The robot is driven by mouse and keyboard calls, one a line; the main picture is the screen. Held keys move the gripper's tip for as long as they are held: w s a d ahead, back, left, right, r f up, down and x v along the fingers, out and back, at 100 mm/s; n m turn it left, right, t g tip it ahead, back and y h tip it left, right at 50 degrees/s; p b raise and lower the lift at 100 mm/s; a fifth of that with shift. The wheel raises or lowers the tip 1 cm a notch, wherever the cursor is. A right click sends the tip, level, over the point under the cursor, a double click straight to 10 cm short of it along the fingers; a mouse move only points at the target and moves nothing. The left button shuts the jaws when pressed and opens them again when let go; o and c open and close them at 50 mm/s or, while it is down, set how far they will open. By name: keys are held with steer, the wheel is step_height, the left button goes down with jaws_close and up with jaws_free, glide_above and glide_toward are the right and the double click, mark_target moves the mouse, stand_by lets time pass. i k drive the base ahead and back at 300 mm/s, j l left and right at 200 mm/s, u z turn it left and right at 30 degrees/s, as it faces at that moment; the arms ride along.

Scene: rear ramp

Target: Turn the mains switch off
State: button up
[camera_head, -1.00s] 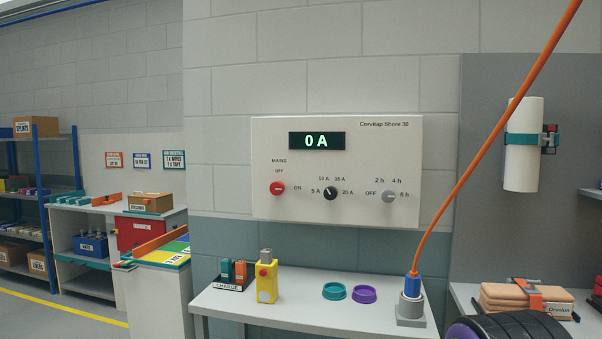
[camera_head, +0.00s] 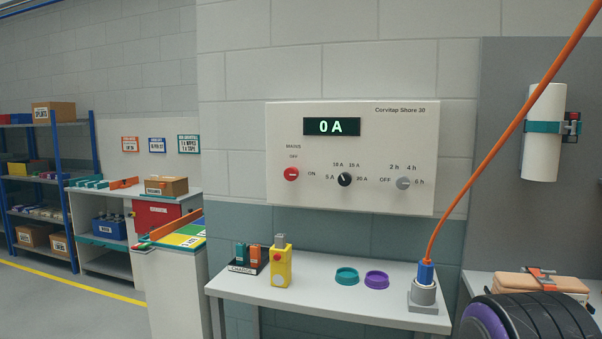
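The mains switch (camera_head: 291,174) is a red round knob at the left of a cream wall panel (camera_head: 252,155) marked Corvitap Shore 30. OFF is printed above the knob and ON to its right. A small pale mark on the knob seems to point right, toward ON. The panel's display (camera_head: 332,126) reads 0 A. My gripper is not in view, and nothing covers the knob.
A black knob (camera_head: 344,179) and a grey knob (camera_head: 404,183) sit right of the switch. Below, a bench (camera_head: 330,299) holds a yellow device (camera_head: 281,267), two rings and a plug with an orange cable (camera_head: 470,189). A dark ribbed shape (camera_head: 540,317) fills the lower right.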

mark_target(291, 173)
steer(key=i+j, duration=0.2)
steer(key=j, duration=0.2)
steer(key=i+j, duration=0.25)
steer(key=j, duration=0.15)
steer(key=i+j, duration=0.2)
steer(key=j, duration=0.15)
steer(key=i+z, duration=0.05)
